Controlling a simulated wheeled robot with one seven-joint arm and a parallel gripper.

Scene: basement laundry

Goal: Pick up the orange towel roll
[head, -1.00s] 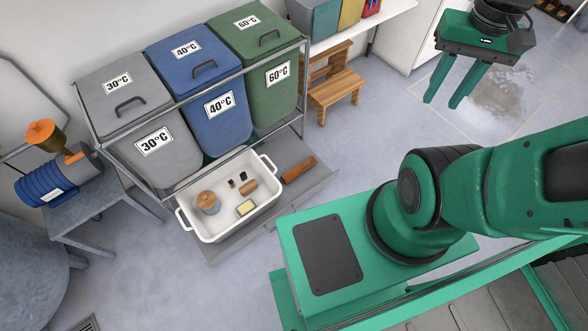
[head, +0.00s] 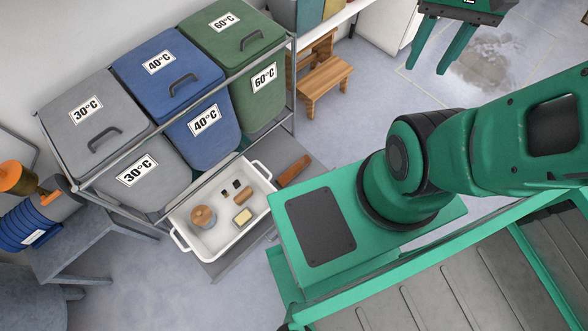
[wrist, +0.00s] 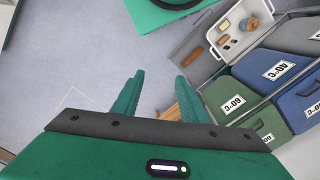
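An orange-brown roll (head: 293,170), which looks like the orange towel roll, lies on the grey low shelf (head: 290,150) just right of a white tub. It also shows in the wrist view (wrist: 194,54) near the tub's side. My gripper (head: 428,68) is at the upper right of the head view, raised and well away from the roll. In the wrist view, its two green fingers (wrist: 160,78) are spread with nothing between them. A shorter tan roll (head: 246,195) lies inside the white tub (head: 181,233).
The tub also holds a lidded pot (head: 202,217), a yellowish block (head: 243,217) and small dark items. Grey, blue and green lidded bins (head: 235,40) stand in a metal frame above the shelf. A wooden step stool (head: 325,80) stands right of them. Floor between stool and my base is clear.

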